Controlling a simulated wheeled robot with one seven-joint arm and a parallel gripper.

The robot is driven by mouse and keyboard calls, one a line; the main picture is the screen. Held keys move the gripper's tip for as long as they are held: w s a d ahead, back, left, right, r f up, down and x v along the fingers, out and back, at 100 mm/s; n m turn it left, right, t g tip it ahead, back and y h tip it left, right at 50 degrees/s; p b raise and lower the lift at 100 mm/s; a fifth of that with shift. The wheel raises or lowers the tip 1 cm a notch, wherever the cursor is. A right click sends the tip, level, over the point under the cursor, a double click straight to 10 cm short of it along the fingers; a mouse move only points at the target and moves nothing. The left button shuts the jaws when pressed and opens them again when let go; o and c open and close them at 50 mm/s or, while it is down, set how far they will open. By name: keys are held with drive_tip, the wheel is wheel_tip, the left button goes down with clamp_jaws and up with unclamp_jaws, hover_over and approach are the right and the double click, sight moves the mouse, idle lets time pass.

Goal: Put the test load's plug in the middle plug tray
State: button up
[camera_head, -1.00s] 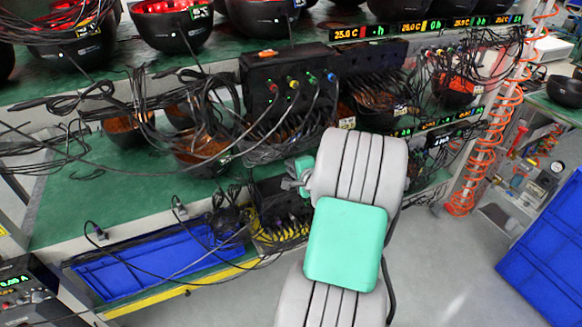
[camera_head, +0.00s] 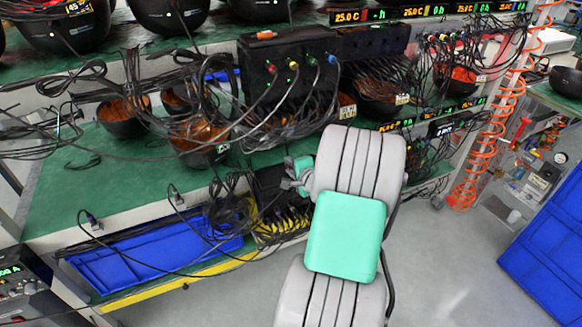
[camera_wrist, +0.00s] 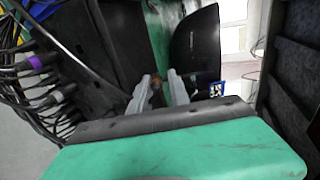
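My gripper (camera_head: 298,177) is mostly hidden behind my arm in the head view, in front of the lower shelf. In the wrist view my gripper (camera_wrist: 161,78) has its two grey fingers apart, with no plug clearly held between them. A black box with red, yellow, green and blue connectors (camera_head: 290,70) stands on the middle shelf; I cannot tell whether it is the test load. Black plugs (camera_wrist: 60,88) with cables, one purple-ringed, line the left of the wrist view. A blue tray (camera_head: 140,262) lies below the shelf. I cannot tell which is the middle plug tray.
Loose black cables (camera_head: 225,200) hang over the green shelf (camera_head: 75,190) and the blue tray. A black bowl (camera_wrist: 195,45) is close to the right of my fingers. An orange coiled hose (camera_head: 495,130) hangs at right. Grey floor (camera_head: 440,270) is clear at the lower right.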

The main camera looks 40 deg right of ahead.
drive_tip(key=shift+o, duration=0.8)
drive_tip(key=shift+s+f, duration=0.1)
drive_tip(key=shift+f, duration=0.1)
drive_tip(key=shift+a+f, duration=0.1)
drive_tip(key=shift+s+f, duration=0.15)
drive_tip(key=shift+f, duration=0.05)
drive_tip(key=v, duration=0.7)
drive_tip(key=shift+s+r, duration=0.15)
drive_tip(key=shift+r, duration=0.35)
drive_tip(key=shift+a, duration=0.1)
